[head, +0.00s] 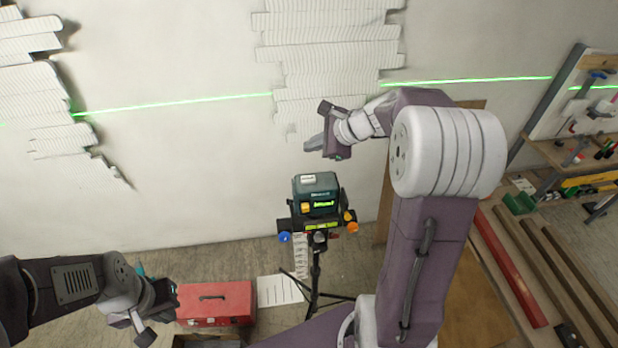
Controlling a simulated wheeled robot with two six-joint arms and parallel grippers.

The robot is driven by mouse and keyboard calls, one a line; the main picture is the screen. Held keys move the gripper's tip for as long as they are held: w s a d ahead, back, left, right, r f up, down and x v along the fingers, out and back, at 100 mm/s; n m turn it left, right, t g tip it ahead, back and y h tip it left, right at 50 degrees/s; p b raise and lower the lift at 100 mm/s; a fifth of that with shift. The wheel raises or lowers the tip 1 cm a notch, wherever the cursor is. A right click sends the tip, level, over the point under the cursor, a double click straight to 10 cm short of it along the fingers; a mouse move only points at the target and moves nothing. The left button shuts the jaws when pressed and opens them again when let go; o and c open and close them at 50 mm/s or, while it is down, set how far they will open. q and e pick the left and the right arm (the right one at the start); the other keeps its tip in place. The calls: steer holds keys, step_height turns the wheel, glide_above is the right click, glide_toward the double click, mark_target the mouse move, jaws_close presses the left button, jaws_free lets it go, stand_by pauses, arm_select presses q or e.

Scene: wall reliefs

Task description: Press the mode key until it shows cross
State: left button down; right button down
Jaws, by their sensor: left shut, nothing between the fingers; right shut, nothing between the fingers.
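A dark teal laser level (316,193) stands on a black tripod (315,270) in front of the wall. A pale key (308,179) is on its top, and an orange part (305,207) is on its near face beside a small lit green display (324,204), too small to read. A single, nearly horizontal green line (180,103) runs across the wall; I see no vertical line. My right gripper (314,143) is shut and empty, above the level and apart from it in the picture. My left gripper (140,325) is shut and empty at the lower left, far from the level.
A red toolbox (215,302) sits on the floor at the lower left. Blue and orange knobs (349,216) stick out below the level. A workbench with tools (580,150) and long beams (510,265) are at the right. White slatted reliefs (325,50) cover parts of the wall.

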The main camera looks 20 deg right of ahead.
mark_target(311, 180)
step_height(311, 180, down, 8)
steer(key=b, duration=0.7)
steer(key=shift+s+a+f, duration=0.1)
steer(key=shift+f, duration=0.1)
steer(key=shift+s+a+r, duration=0.1)
stand_by(1.3)
steer(key=shift+f+b, duration=0.45)
steer(key=shift+b, duration=0.1)
steer(key=shift+f+b, duration=0.45)
stand_by(0.3)
stand_by(0.4)
steer(key=shift+r+p, duration=0.8)
steer(key=shift+r, duration=0.1)
